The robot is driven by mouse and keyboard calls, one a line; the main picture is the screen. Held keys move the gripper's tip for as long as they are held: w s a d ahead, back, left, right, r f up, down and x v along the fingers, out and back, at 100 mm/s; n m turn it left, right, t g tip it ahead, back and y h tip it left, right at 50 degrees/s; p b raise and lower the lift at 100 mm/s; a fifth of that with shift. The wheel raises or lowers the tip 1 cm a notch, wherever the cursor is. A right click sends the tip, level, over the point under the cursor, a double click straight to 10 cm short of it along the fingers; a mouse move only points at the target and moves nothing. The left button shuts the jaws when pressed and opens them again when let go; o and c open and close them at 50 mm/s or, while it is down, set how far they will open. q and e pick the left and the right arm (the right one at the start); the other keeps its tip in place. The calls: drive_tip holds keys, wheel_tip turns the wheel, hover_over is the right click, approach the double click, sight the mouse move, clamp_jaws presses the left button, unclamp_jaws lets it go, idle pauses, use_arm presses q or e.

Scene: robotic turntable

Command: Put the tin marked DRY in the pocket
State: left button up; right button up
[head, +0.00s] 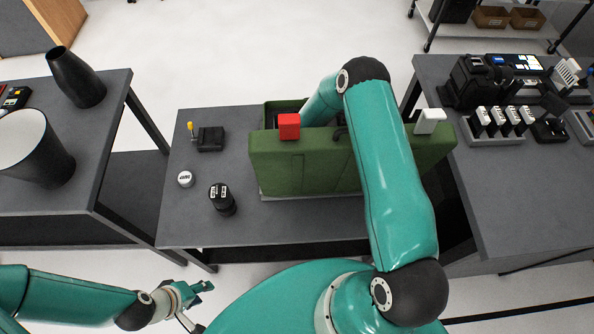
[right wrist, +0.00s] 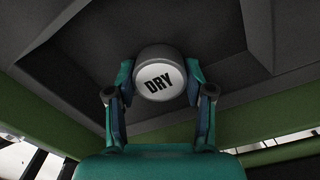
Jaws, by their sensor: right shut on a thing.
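The tin marked DRY (right wrist: 158,76) has a white top with black letters and a grey side. In the right wrist view it sits between the two fingers of my right gripper (right wrist: 160,92), which is shut on it. Dark grey lining surrounds it, with green walls at the sides. In the head view my right arm reaches over the front wall of the green case (head: 300,172), and its gripper and the tin are hidden there. I cannot tell whether the tin touches the lining. My left gripper (head: 202,305) is open and empty in front of the table.
A small white-topped tin (head: 185,179), a black cylinder (head: 222,200) and a black box with a yellow knob (head: 209,139) stand left of the case.

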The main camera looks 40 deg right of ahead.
drive_tip(key=o, duration=0.7)
drive_tip(key=shift+f, duration=0.15)
drive_tip(key=o, duration=0.4)
drive_tip(key=shift+o, duration=0.2)
drive_tip(key=shift+r, duration=0.2)
wheel_tip(320, 180, up, 12)
drive_tip(key=b, duration=0.1)
drive_tip(key=shift+s, duration=0.15)
drive_tip(key=shift+d, duration=0.1)
